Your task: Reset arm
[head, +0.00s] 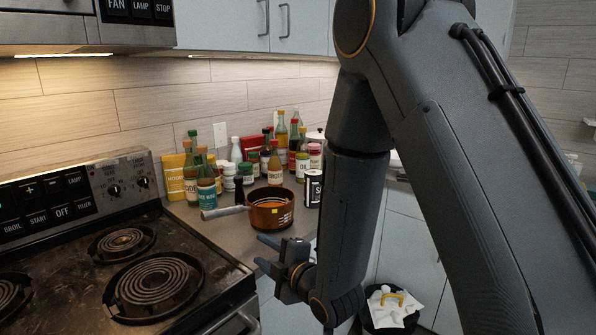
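My gripper (266,254) hangs in front of the counter edge, right of the stove, at the end of my dark grey arm. Its two fingers point left and stand apart, with nothing visible between them. My arm fills much of the middle and right of the head view and hides part of the counter and cabinets. A brown saucepan (268,211) with a grey handle stands on the counter just behind and above the gripper in the picture. The gripper appears apart from it.
The coil stove (150,283) is at left, its right-hand coils bare. Several bottles and jars (275,165) crowd the back of the counter (215,234). A dark bin (390,312) with a white liner stands on the floor at lower right. A microwave (85,25) hangs above the stove.

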